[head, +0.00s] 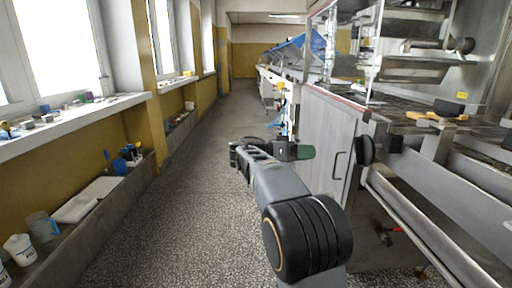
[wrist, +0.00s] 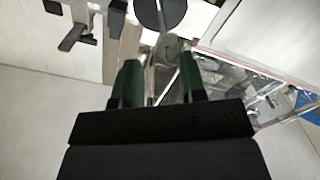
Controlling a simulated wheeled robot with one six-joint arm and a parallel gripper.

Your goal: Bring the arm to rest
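My arm reaches forward over the aisle in the head view, bent at its joints. In the wrist view my gripper (wrist: 160,78) shows two green fingers standing apart. I see nothing clasped between them; grey metal parts of the machine show through the gap. The fingers appear clear of the machine, though the exact distance is hard to tell.
The steel machine (head: 330,140) fills the right side, with a black round knob (head: 365,150) sticking out near my arm. A low ledge (head: 60,235) with tubs and bottles runs along the left wall under a windowsill (head: 75,122). The speckled floor (head: 185,200) between is clear.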

